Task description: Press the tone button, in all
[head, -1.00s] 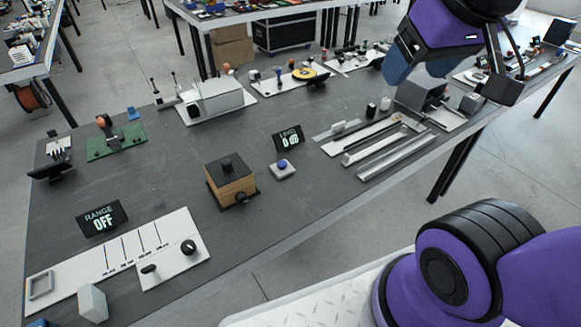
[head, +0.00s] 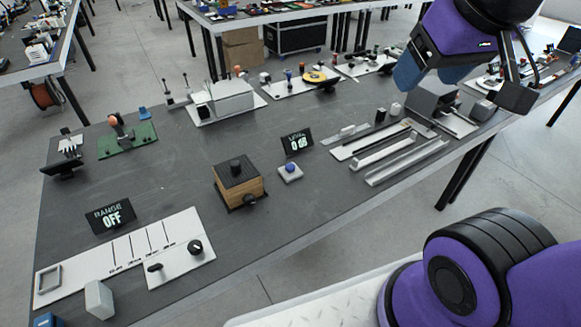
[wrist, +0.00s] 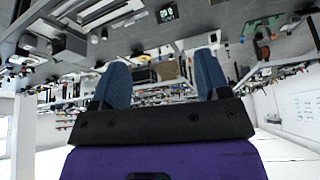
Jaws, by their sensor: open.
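A blue round button (head: 290,167) sits on a small white base on the grey table, in the middle of the head view. I see no label reading tone on it. A small black display (head: 296,143) stands just behind it and reads LEVEL, with what looks like 0 dB. My gripper (wrist: 162,70) is open and empty, its two blue fingers apart in the wrist view. In the head view its blue finger (head: 408,73) is high at the upper right, well away from the button and touching nothing.
A wooden box with black knobs (head: 240,187) stands left of the button. A RANGE display (head: 110,216) reads OFF above a white slider panel (head: 185,262). Metal rails (head: 405,160) lie to the right. The table in front of the button is clear.

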